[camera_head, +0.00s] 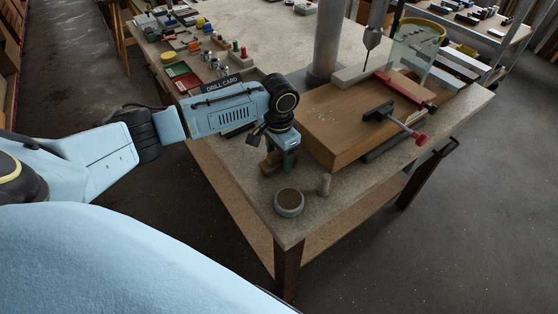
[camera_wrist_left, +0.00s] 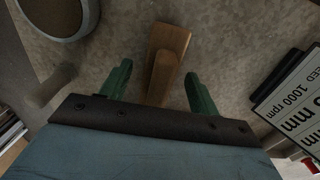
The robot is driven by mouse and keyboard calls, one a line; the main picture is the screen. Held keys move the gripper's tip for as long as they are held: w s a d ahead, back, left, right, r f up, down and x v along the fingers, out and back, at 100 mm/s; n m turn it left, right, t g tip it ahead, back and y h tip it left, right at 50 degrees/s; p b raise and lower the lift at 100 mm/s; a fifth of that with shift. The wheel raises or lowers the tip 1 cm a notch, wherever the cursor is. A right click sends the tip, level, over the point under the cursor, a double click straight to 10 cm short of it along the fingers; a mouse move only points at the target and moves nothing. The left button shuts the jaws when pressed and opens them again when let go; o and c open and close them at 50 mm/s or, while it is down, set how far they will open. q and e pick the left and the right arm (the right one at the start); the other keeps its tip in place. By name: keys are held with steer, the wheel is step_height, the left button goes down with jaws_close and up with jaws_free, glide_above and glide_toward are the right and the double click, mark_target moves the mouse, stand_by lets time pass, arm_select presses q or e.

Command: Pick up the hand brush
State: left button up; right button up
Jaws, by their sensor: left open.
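The hand brush shows in the left wrist view as a brown wooden handle (camera_wrist_left: 168,45), lying on the worktable between my gripper's two green fingers. Its lower part is hidden behind the gripper's dark edge. My left gripper (camera_wrist_left: 157,74) is open, with one finger on each side of the handle and a visible gap at both sides. In the head view my left gripper (camera_head: 281,163) points down at the table near its front corner, and a brown bit of the brush (camera_head: 268,167) shows beside the fingers. My right gripper is in neither view.
A round grey dish (camera_head: 289,202) and a small pale peg (camera_head: 324,184) stand near the table corner. A thick wooden block (camera_head: 345,140) with red-handled clamps (camera_head: 405,127) lies to the right, under a drill. The drill card (camera_head: 222,84) stands behind my arm.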

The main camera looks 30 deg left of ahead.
arm_select(q)
steer(key=shift+f, duration=0.6)
steer(key=c, duration=1.1)
step_height(320, 180, up, 10)
steer(key=shift+r+p, duration=0.1)
steer(key=shift+p, duration=0.4)
